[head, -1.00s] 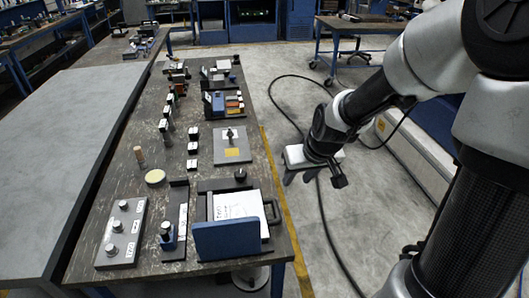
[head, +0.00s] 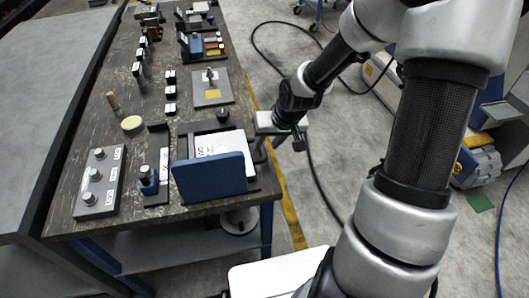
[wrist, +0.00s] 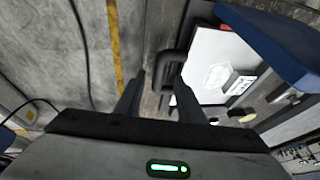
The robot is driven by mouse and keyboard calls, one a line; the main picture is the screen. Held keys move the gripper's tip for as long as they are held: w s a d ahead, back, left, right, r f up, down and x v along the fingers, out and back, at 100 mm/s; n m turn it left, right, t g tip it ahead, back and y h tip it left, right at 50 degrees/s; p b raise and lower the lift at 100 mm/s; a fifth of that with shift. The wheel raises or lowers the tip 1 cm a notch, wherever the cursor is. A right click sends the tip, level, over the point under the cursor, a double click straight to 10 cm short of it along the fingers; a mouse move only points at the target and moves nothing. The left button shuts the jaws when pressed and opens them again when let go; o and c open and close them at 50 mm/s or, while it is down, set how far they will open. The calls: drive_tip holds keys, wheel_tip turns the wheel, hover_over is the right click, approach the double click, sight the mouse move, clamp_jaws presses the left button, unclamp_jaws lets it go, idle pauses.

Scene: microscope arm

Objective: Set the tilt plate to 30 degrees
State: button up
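The tilt plate unit is at the front right of the workbench. It has a blue panel (head: 210,178) standing at its front and a white sheet (head: 232,146) on its top; both also show in the wrist view, the sheet (wrist: 212,62) and the blue panel (wrist: 275,42). A black handle (wrist: 168,60) sticks out from its right side. My gripper (wrist: 160,82) is open, with its fingertips close to the handle; I cannot tell whether they touch it. In the head view my gripper (head: 262,150) is at the unit's right edge and hides the handle. I cannot read the tilt angle.
A black knob (head: 222,115) stands behind the unit. To its left are a slider with a blue block (head: 147,178) and a grey panel with several knobs (head: 98,182). A handwheel (head: 239,220) sits below the tabletop. The floor right of the bench is mostly clear.

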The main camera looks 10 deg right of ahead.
sight(263, 149)
drive_tip(key=shift+b+x, duration=0.35)
drive_tip(key=shift+x, duration=1.35)
clamp_jaws()
